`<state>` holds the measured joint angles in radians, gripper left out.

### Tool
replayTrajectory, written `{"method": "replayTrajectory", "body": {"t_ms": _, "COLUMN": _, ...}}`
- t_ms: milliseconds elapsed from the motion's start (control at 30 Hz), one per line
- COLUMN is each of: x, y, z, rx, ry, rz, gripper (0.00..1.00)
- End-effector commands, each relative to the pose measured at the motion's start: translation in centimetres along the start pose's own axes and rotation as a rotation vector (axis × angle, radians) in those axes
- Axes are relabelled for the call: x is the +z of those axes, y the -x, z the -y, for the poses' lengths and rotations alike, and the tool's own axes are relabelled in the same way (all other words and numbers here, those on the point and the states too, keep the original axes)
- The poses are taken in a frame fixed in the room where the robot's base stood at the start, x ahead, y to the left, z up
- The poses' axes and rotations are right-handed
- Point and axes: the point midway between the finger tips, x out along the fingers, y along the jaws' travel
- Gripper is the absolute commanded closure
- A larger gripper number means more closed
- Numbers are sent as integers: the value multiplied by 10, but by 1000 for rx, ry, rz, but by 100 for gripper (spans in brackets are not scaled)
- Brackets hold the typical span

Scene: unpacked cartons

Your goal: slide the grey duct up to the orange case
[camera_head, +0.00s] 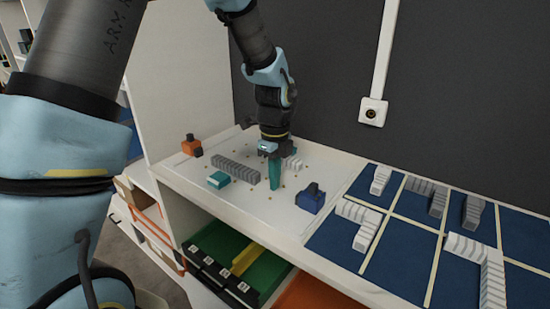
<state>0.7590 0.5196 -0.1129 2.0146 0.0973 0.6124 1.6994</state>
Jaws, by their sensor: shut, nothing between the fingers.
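The grey duct (235,170) is a ribbed bar lying on the white board, slanting from upper left to lower right. The orange case (191,145) stands beyond its left end, with a small gap between them. My gripper (274,184) points down just right of the duct's right end, with its teal fingers shut and empty, low over the board. I cannot tell whether the fingertips touch the board or the duct.
A teal case (218,180) sits in front of the duct and a blue case (310,199) to the right. A pale ribbed piece (293,163) is partly hidden behind my gripper. Blue panels (337,244) with ribbed pieces lie at right. A dark wall (320,90) stands behind.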

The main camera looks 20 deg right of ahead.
Motion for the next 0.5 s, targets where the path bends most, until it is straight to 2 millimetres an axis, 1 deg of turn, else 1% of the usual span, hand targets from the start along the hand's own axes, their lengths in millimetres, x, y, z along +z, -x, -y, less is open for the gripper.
{"method": "replayTrajectory", "body": {"t_ms": 33, "x": 1, "y": -6, "z": -1, "rx": 4, "ry": 1, "rz": 0, "gripper": 100}}
{"method": "replayTrajectory", "body": {"t_ms": 100, "x": 16, "y": -1, "z": 0, "rx": 0, "ry": 5, "rz": 1, "gripper": 100}}
{"method": "replayTrajectory", "body": {"t_ms": 200, "x": 28, "y": -2, "z": -1, "rx": 2, "ry": 3, "rz": 1, "gripper": 100}}
{"method": "replayTrajectory", "body": {"t_ms": 333, "x": 38, "y": -3, "z": -1, "rx": 1, "ry": 2, "rz": 1, "gripper": 100}}
{"method": "replayTrajectory", "body": {"t_ms": 500, "x": 41, "y": -4, "z": 0, "rx": 0, "ry": 2, "rz": 2, "gripper": 100}}
